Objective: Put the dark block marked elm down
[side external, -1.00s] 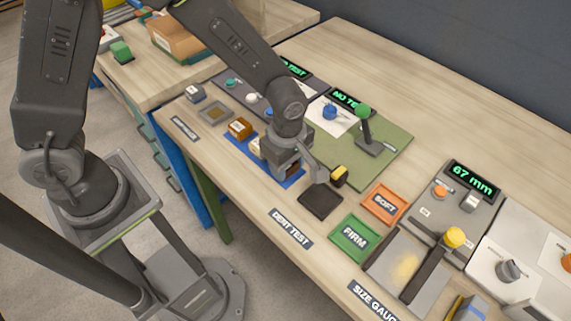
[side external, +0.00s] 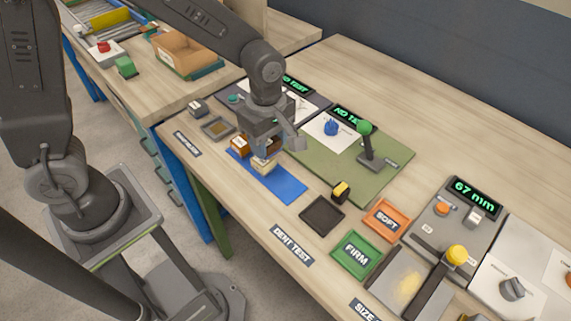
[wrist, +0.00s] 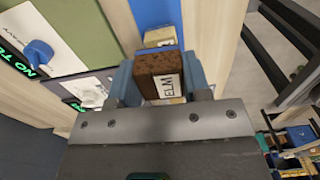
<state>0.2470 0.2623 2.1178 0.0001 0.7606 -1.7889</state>
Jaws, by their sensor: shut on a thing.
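My gripper (side external: 267,150) is shut on the dark brown block marked ELM (wrist: 158,76), whose white label faces the wrist camera. In the wrist view the block sits between both blue-grey fingers. In the side view the fingers mostly hide it. The gripper is over the blue mat (side external: 285,187), near its far-left part. A pale block (side external: 265,166) stands on the mat, just below the gripper; a pale block also shows beyond the elm block in the wrist view (wrist: 160,37). I cannot tell whether the held block touches anything.
A brown block (side external: 240,146) stands left of the gripper. The mat's near-right part is bare. A dark square tray (side external: 322,215), a yellow-and-black block (side external: 341,190), orange SOFT tray (side external: 387,220) and green FIRM tray (side external: 356,254) lie right. A green-knobbed lever (side external: 367,145) stands behind.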

